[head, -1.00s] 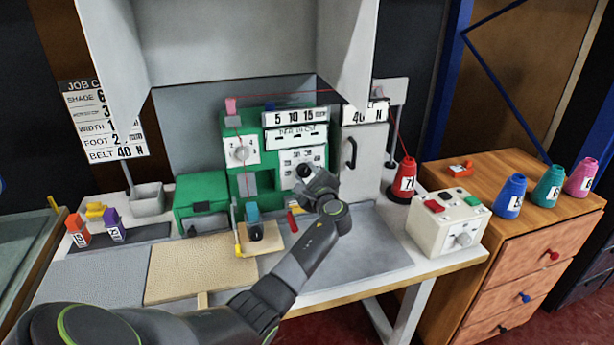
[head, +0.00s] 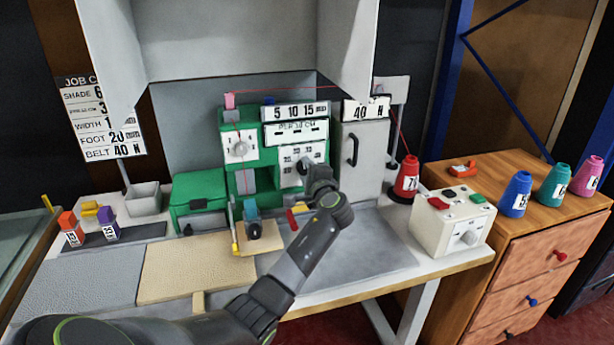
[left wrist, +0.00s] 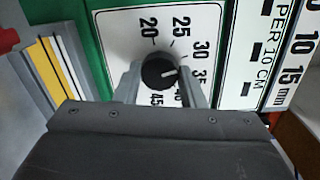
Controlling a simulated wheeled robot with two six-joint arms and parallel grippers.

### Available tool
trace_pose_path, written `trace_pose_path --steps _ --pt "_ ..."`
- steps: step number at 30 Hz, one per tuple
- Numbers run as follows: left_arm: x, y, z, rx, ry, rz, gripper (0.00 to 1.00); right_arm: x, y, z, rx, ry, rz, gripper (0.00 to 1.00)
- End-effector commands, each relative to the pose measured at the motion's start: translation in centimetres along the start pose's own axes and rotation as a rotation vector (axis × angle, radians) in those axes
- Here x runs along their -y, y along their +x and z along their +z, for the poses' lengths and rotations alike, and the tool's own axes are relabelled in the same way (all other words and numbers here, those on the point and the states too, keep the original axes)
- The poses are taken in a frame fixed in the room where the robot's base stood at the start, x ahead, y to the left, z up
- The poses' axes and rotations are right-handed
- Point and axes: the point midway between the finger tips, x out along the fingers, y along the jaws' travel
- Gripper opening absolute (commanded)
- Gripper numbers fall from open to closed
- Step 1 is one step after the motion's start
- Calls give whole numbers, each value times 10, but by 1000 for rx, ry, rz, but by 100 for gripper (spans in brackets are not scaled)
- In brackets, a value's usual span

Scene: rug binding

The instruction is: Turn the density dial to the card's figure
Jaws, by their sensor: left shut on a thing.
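The density dial is a black round knob (left wrist: 158,72) on a white plate marked 20 to 45, beside a "PER 10 CM" label (left wrist: 262,55) in the left wrist view. My left gripper (left wrist: 161,82) is shut on the knob, one finger on each side. The knob's white mark points right, roughly toward the 30–35 side; the exact figure is hard to tell. In the head view my left gripper (head: 311,172) is at the green machine's dial plate (head: 290,153). The job card (head: 100,118) hangs at left; its per-10-cm line starts with 3, the rest hidden. My right gripper is out of view.
The green machine (head: 200,195) stands at the back of the table, with a red thread cone (head: 406,178) to its right. A white control box (head: 452,225) is at the table's right. Coloured cones stand on a wooden cabinet (head: 540,225). A grey hood hangs above.

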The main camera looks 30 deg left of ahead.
Motion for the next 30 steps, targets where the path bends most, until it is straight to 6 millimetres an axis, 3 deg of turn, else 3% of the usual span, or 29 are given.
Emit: trace_pose_path --steps 19,20,24,30 --pt "-2 0 0 -4 -58 8 14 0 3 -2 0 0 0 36" --pt "-2 0 0 -4 -58 8 39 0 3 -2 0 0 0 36" --pt "-1 0 0 -4 -57 6 57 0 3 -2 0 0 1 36" --pt "-1 0 0 -3 -57 5 58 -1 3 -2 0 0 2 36"
